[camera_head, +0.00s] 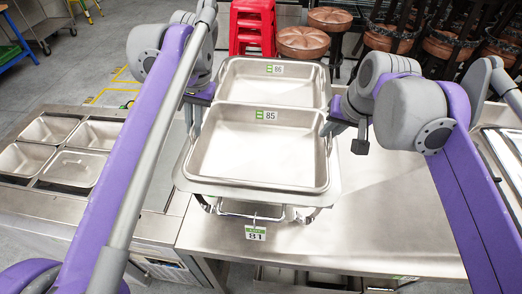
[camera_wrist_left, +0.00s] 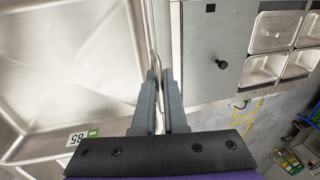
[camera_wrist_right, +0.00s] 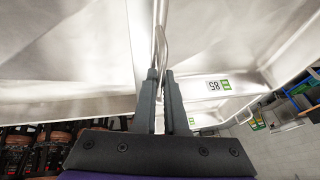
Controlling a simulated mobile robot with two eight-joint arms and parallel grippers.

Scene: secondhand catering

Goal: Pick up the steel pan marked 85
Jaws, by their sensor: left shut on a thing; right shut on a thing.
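The steel pan marked 85 (camera_head: 258,155) is a wide, empty, shallow rectangular pan with a green-and-white label on its far wall. It sits level over the stand marked 81; I cannot tell whether there is a gap beneath it. My left gripper (camera_head: 197,127) is shut on its left rim, and the fingers show on the rim in the left wrist view (camera_wrist_left: 160,76). My right gripper (camera_head: 328,128) is shut on its right rim, also seen in the right wrist view (camera_wrist_right: 161,74). The fingertips are partly hidden in the head view.
A steel pan marked 86 (camera_head: 272,85) is directly behind. The stand marked 81 (camera_head: 256,216) is on the steel counter (camera_head: 390,225), clear at front right. Several inset pans (camera_head: 75,168) lie left. Red stools (camera_head: 252,25) and brown-topped stools (camera_head: 303,42) stand behind.

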